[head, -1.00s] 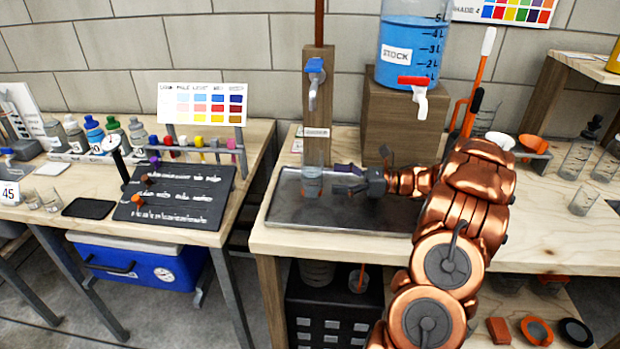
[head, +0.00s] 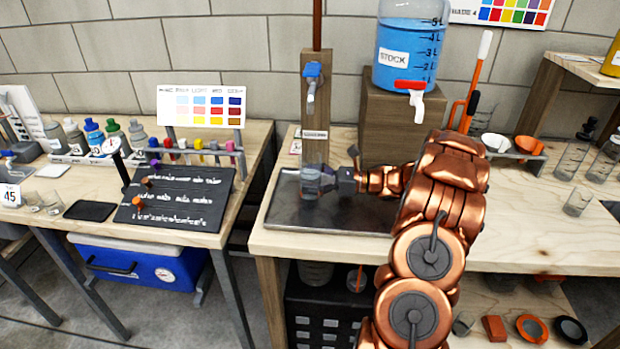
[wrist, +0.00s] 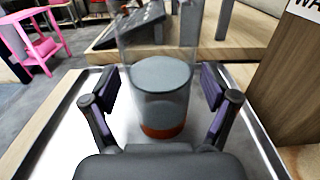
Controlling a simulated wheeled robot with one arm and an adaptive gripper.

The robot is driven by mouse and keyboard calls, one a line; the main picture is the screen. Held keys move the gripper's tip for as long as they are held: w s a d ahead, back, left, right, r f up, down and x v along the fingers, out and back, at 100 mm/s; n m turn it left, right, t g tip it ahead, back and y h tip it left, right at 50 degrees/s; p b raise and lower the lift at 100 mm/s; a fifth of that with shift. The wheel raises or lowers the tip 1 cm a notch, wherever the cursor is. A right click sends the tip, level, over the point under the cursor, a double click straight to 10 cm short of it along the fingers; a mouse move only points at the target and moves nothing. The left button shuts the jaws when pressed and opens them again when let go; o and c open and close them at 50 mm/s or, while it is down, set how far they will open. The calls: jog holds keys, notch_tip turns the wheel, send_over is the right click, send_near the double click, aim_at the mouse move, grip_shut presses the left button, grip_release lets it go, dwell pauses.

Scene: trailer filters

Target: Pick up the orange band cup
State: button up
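The orange band cup (wrist: 161,95) is a tall clear cup with an orange band at its base, upright on the metal tray. In the wrist view it stands between the two purple-padded fingers of my gripper (wrist: 160,90), with a visible space on each side, so the fingers are open around it. In the head view the cup (head: 311,183) stands below the blue-handled tap (head: 312,85), and my gripper (head: 325,180) reaches it from the right. The fingers partly cover the cup there.
The metal tray (head: 345,220) lies on the wooden bench under the tap's wooden post (head: 315,120). The blue stock tank (head: 408,55) stands on a wooden block to the right. A dark written board (head: 175,198) lies on the left bench, across a gap.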

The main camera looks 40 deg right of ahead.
jog(key=c, duration=1.4)
jog(key=shift+r, duration=0.15)
